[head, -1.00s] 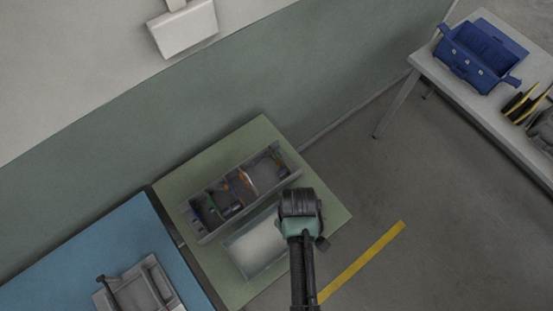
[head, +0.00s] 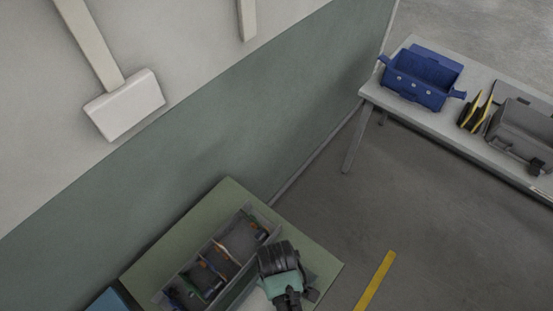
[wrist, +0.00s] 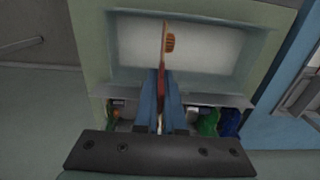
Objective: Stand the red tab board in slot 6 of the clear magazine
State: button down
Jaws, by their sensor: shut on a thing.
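My gripper (wrist: 165,78) shows in the wrist view, its two blue fingers shut on a thin board (wrist: 164,45) seen nearly edge-on. A red part of the board lies between the fingers, and an orange-brown piece sticks out from its right side. The board hangs over a pale tray (wrist: 125,45) in this view; I cannot tell the height between them. In the head view my gripper (head: 281,270) is seen from above, over the green table's front edge, and its fingertips are hidden. I cannot make out a clear slotted magazine or any slot numbers.
A grey divided bin (head: 214,296) with small coloured parts stands on the green table (head: 215,205) beside my gripper. A grey table at the upper right carries a blue container (head: 420,80), black-and-yellow pieces (head: 474,112) and a grey case (head: 520,130). Open floor lies between.

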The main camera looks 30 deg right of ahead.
jog(key=shift+f+b, duration=0.85)
jog(key=shift+f, duration=0.65)
jog(key=shift+f, duration=0.3)
jog(key=shift+f+b, duration=0.65)
jog(key=shift+f, duration=0.25)
jog(key=shift+f+b, duration=0.45)
jog(key=shift+f, duration=0.35)
jog(key=shift+f+b, duration=0.5)
jog(key=shift+f, duration=0.25)
